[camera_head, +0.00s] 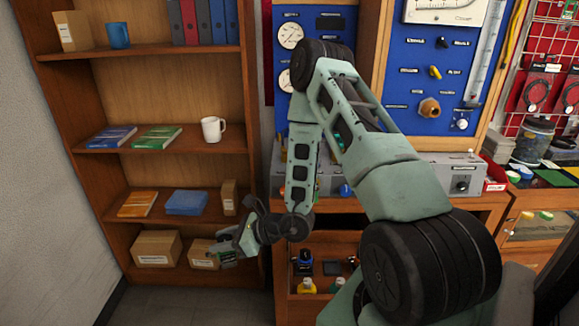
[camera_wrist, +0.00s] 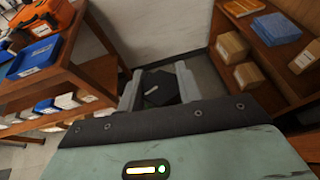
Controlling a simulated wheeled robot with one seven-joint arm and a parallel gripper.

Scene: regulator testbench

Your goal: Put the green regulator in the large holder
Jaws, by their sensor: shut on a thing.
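My gripper (camera_head: 225,250) is out in front of the lower shelves of the bookcase, left of the bench. It also shows in the wrist view (camera_wrist: 158,88), with its two pale fingers on either side of a dark, flat-faced thing with a light bar. My gripper is shut on this thing. A small patch of green shows at the gripper in the head view, so it looks like the green regulator (camera_wrist: 158,88), mostly hidden by the fingers. I cannot make out the large holder; my arm covers much of the bench.
The bookcase (camera_head: 160,50) holds books, a white mug (camera_head: 213,129) and cardboard boxes (camera_head: 157,247). A blue gauge panel (camera_head: 425,70) stands behind my arm. Some floor shows below the bookcase.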

